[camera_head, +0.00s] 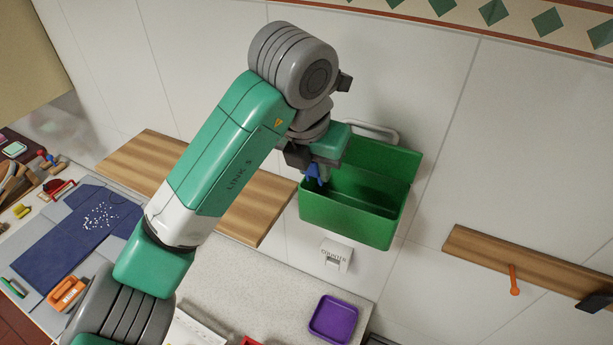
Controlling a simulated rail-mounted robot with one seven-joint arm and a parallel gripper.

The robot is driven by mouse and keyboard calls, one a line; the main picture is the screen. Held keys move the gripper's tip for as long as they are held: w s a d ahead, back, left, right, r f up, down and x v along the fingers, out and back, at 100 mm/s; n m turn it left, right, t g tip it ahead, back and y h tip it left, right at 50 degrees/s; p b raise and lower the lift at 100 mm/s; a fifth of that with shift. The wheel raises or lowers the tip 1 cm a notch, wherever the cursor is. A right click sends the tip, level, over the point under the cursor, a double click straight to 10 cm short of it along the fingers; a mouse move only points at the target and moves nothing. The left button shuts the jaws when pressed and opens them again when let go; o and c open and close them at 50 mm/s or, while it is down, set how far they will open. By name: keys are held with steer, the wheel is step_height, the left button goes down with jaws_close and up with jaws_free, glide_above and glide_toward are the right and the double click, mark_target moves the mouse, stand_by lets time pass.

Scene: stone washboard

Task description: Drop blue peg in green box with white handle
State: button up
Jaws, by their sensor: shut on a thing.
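The green box (345,218) with a white handle (374,130) is against the tiled wall, right of centre, with its open top facing up toward the camera. My gripper (314,170) is at the box's left end, near its rim. It is shut on the blue peg (313,178), which hangs below the jaws at the left part of the box opening. I cannot tell whether the peg's lower end is inside the box or just above its rim. My arm hides part of the box's back left corner.
A wooden shelf (143,164) runs behind my arm on the left. A purple tray (333,319) lies on the pale counter (262,283) below the box. A wooden rail (490,252) with an orange peg (513,280) is on the right wall. A blue cloth (70,238) lies at left.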

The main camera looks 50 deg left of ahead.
steer(key=w+b+x, duration=0.1)
steer(key=b+x, duration=0.2)
steer(key=x, duration=0.4)
steer(key=shift+w+a, duration=0.25)
steer(key=shift+a, duration=0.05)
stand_by(0.5)
steer(key=o, duration=1)
steer(key=shift+o, duration=0.2)
steer(key=b+v, duration=0.1)
steer(key=v, duration=0.6)
steer(key=shift+s+d+r, duration=0.1)
steer(key=shift+r, duration=0.3)
